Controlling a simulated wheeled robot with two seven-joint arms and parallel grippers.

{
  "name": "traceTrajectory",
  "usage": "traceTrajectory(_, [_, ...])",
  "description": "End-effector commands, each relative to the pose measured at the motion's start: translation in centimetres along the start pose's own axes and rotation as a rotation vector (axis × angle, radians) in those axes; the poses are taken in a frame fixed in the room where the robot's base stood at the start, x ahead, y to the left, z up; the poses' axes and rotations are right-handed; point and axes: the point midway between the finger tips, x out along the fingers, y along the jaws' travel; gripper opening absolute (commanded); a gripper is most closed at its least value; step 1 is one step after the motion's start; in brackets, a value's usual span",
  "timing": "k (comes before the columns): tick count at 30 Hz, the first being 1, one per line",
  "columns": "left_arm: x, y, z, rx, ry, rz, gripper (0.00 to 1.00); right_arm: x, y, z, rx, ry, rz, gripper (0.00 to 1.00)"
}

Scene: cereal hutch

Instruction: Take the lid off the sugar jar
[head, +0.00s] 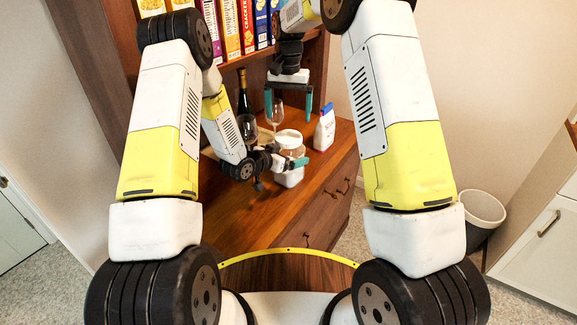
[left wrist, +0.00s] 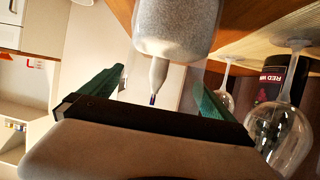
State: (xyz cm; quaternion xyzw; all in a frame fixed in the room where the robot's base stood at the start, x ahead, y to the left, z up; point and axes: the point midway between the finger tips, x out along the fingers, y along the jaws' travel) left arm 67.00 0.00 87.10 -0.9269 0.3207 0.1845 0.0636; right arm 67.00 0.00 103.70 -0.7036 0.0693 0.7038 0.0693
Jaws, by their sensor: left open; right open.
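The sugar jar (head: 290,178) stands on the wooden counter, a clear jar with pale contents. Its white round lid (head: 289,137) appears to sit on top. My left gripper (head: 280,174) is open beside the jar body, its fingers pointing toward it. In the left wrist view the jar (left wrist: 178,25) shows at the top, just beyond the open teal fingers (left wrist: 158,77); I cannot tell whether they touch it. My right gripper (head: 288,117) is open, pointing down above the lid, with a gap between its fingertips and the lid. Part of the jar is hidden by the left gripper.
A white and blue carton (head: 324,128) stands right of the jar. A wine glass (head: 274,110), another glass (head: 247,128) and a dark bottle (head: 243,92) stand behind and left. Cereal boxes (head: 229,30) fill the shelf above. The counter's front left (head: 235,205) is clear.

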Motion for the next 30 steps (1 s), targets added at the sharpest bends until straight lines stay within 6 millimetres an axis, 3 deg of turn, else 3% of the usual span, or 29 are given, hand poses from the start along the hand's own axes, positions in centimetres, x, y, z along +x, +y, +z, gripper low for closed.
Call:
traceTrajectory(2, [-0.02, 0.00, -0.01, 0.000, 0.000, 0.000, 0.98, 0.00, 0.00, 0.00, 0.000, 0.000, 0.000, 0.97])
traceTrajectory(17, [-0.04, -0.02, -0.03, 0.000, 0.000, -0.001, 0.00, 0.00, 0.01, 0.00, 0.002, 0.000, 0.000, 0.97])
traceTrajectory(23, [-0.05, -0.03, -0.04, 0.000, 0.001, -0.001, 0.00, 0.21, 0.04, 0.06, 0.123, -0.005, 0.003, 0.97])
traceTrajectory(30, [-0.04, -0.03, -0.05, 0.001, 0.001, -0.001, 0.00, 0.60, 0.06, 0.25, 0.553, -0.014, 0.011, 0.97])
